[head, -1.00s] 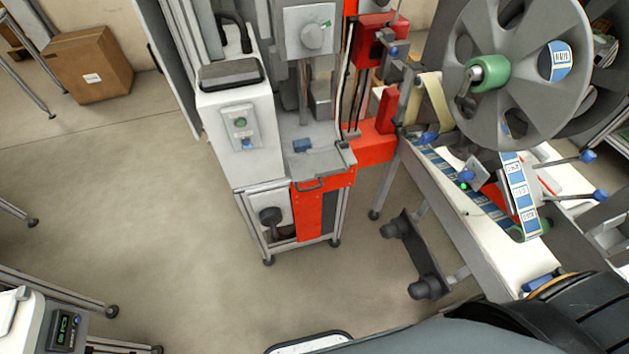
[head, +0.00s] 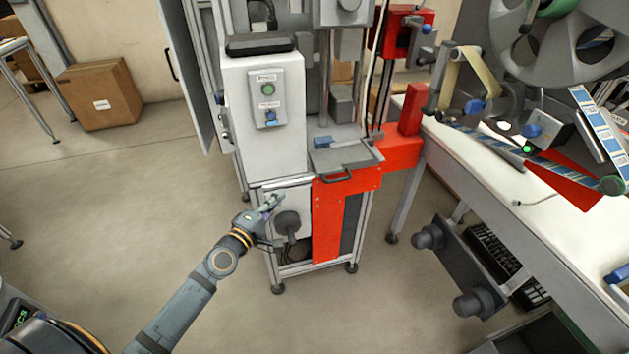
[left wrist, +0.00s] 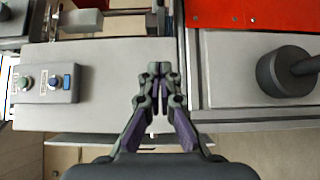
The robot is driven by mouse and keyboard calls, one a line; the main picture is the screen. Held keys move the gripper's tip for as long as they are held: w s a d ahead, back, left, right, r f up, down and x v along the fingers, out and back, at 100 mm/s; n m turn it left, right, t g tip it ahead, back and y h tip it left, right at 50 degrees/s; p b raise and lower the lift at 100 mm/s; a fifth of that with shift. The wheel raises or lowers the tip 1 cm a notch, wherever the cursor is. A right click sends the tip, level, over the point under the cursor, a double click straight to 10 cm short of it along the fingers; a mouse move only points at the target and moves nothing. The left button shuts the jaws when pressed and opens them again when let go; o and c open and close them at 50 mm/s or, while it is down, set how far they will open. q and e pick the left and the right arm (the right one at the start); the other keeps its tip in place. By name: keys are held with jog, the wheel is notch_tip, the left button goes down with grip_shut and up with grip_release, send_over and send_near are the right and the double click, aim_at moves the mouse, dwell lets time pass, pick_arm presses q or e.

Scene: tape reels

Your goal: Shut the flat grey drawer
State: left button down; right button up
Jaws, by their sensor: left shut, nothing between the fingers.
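The flat grey drawer (head: 345,155) shows in the head view as a shallow grey plate above the red front of the white machine. Its dark bar handle (head: 338,178) faces me, and a small blue piece (head: 322,142) lies on it. The drawer seems to stick out a little, but how far I cannot tell. My left gripper (head: 274,202) is shut and empty, left of and below the handle, in front of the white cabinet front. In the left wrist view its closed fingertips (left wrist: 158,72) show before the pale cabinet. My right gripper is not in view.
A round black knob (head: 288,222) is close to the right of my left gripper, beside the red panel (head: 327,222). A green-button control box (head: 267,98) is above. A white bench (head: 480,190) with reels stands right.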

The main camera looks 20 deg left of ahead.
pick_arm(q)
send_near(315, 168)
jog(key=w+a, duration=0.2)
jog(key=w, duration=0.1)
jog(key=shift+w+d+p, duration=0.45)
jog(key=shift+w+d, duration=0.75)
jog(key=shift+d, duration=0.05)
jog(key=shift+w+d+f, duration=0.1)
jog(key=shift+w+d, duration=0.05)
jog(key=shift+d, duration=0.15)
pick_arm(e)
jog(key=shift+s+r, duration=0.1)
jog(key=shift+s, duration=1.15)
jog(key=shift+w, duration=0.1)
